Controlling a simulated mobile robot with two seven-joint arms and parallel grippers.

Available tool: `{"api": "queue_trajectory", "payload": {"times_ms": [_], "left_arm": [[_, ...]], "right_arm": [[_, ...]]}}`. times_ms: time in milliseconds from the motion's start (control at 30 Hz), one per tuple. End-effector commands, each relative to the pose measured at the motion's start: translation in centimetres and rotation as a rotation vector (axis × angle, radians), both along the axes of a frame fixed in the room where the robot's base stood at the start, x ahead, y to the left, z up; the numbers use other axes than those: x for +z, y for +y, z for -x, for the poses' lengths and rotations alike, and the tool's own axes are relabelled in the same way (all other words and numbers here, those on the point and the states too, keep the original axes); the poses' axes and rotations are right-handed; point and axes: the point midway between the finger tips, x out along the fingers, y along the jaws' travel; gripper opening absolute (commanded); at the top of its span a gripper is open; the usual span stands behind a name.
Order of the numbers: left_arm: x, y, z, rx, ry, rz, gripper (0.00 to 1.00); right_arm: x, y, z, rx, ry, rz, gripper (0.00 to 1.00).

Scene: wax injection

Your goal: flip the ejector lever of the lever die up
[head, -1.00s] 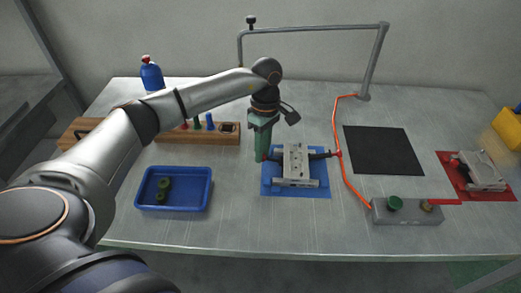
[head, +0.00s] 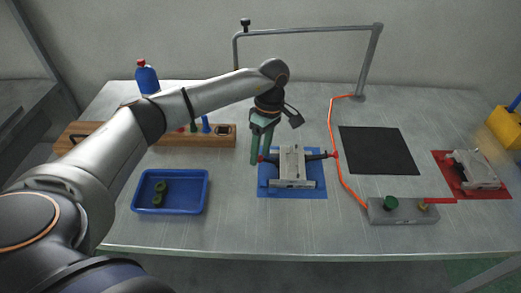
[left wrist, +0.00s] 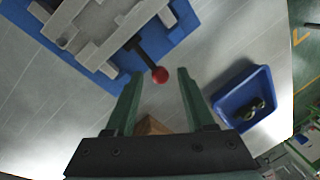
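The lever die (head: 291,167) is a grey metal block on a blue mat (head: 310,191). In the left wrist view the die (left wrist: 95,30) shows at the upper left. Its dark lever (left wrist: 145,52) sticks out of the side and ends in a red ball knob (left wrist: 160,74). My left gripper (head: 260,163) points down at the die's left side. In the left wrist view its open fingers (left wrist: 159,76) stand on either side of the knob, with gaps to both. In the head view the fingers partly hide the lever. My right gripper is not in view.
An orange hose (head: 341,180) runs down right of the die to a grey block (head: 403,212). A blue tray (head: 170,208) with green parts and a wooden rack (head: 175,141) are left. A black mat (head: 379,150) and second die (head: 474,168) on red are right.

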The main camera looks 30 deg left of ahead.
Motion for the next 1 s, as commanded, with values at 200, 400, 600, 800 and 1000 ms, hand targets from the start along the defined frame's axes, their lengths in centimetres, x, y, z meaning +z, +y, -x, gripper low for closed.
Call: {"api": "queue_trajectory", "payload": {"times_ms": [200, 400, 600, 800, 1000], "left_arm": [[0.0, 0.0, 0.0, 0.001, -0.001, 0.000, 0.56], [1.4, 0.0, -0.4, 0.001, -0.005, 0.001, 0.56], [5.5, -0.2, -1.3, 0.000, -0.007, 0.000, 0.56], [9.6, -0.3, -2.1, 0.001, -0.005, 0.000, 0.56], [11.9, -0.4, -2.4, 0.001, -0.001, 0.000, 0.56]], "right_arm": [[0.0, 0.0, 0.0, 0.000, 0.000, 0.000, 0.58], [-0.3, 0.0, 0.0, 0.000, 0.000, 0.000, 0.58], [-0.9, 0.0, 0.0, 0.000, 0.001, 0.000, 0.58], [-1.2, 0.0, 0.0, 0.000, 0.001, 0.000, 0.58], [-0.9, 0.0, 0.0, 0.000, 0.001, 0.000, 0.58]]}}
